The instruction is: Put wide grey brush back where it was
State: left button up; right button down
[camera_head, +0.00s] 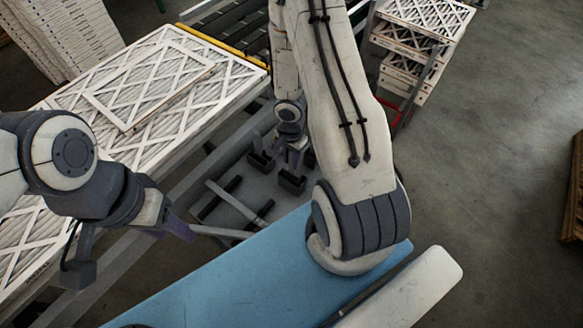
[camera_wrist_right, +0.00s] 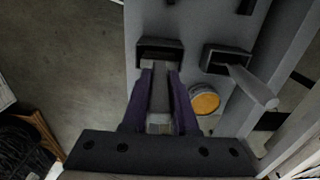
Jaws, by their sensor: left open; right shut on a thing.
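My right gripper (camera_wrist_right: 158,105) is shut on a grey piece (camera_wrist_right: 160,88), which I take to be the wide grey brush. Its far end meets a dark rectangular holder (camera_wrist_right: 160,48) on the grey panel; I cannot tell how deep it sits there. In the head view my right gripper (camera_head: 293,152) is over the grey panel, partly hidden by my own arm, and the brush is not clear. My left gripper (camera_head: 180,228) is open and empty, left of the panel.
A second dark holder (camera_wrist_right: 226,58) with a grey handle (camera_wrist_right: 250,86) and an orange-topped round thing (camera_wrist_right: 205,100) are close to the right gripper. A blue surface (camera_head: 250,275) lies in front. Boxed filters (camera_head: 150,80) lie at left; more filters (camera_head: 410,40) are stacked behind right.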

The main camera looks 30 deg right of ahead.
aim_at(291, 152)
notch_tip(291, 152, down, 4)
jog(key=b, duration=0.3)
jog(key=shift+r+b, duration=0.1)
jog(key=shift+b, duration=0.2)
jog(key=shift+r, duration=0.15)
jog(key=c, duration=0.7)
grip_release()
notch_tip(291, 152, up, 8)
jog(key=p, duration=0.7)
jog(key=shift+f+p, duration=0.25)
jog(key=shift+p, duration=0.15)
